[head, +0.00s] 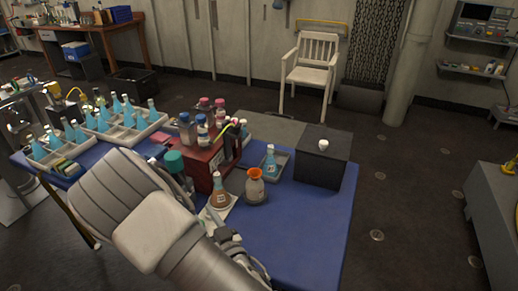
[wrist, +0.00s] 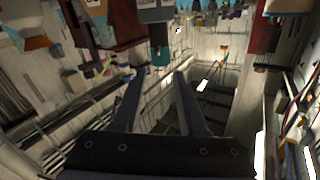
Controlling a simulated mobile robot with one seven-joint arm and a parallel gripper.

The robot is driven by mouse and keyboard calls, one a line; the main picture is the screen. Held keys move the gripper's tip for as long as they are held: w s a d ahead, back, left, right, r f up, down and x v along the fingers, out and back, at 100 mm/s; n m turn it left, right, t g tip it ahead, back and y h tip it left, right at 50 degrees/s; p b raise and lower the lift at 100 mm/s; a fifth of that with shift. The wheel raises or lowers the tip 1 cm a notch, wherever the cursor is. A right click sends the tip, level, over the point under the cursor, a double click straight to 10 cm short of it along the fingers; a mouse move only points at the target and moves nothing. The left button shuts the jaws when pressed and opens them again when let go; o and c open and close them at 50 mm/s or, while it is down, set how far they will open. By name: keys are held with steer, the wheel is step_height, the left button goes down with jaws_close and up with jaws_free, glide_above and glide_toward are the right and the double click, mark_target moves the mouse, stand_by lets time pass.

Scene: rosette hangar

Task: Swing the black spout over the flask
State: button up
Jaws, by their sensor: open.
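A teal cylinder (wrist: 161,54) and the red box (wrist: 112,22) show beyond the fingertips there. In the head view my arm covers the table's front left, and the fingertips are hard to make out.
An orange-topped bottle (head: 255,188) stands just right of the flask. A small blue flask (head: 270,163) sits in a grey tray behind it. A black box (head: 323,160) stands at the table's right. Trays of blue flasks (head: 128,128) fill the left. The blue table's front right (head: 300,225) is clear.

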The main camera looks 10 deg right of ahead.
steer(key=shift+w+d+r+m+g+h+p, duration=1.65)
steer(key=shift+w+d+r+m+h, duration=0.85)
steer(key=shift+d, duration=1.15)
steer(key=s+d+r+g+h, duration=0.1)
steer(key=s+d+r+g, duration=0.3)
steer(key=r, duration=0.8)
steer(key=shift+s+d+r+n+p, duration=0.3)
steer(key=shift+s+d+p, duration=0.15)
steer(key=shift+s+d, duration=0.95)
steer(key=shift+s+a, duration=0.1)
steer(key=shift+a, duration=0.05)
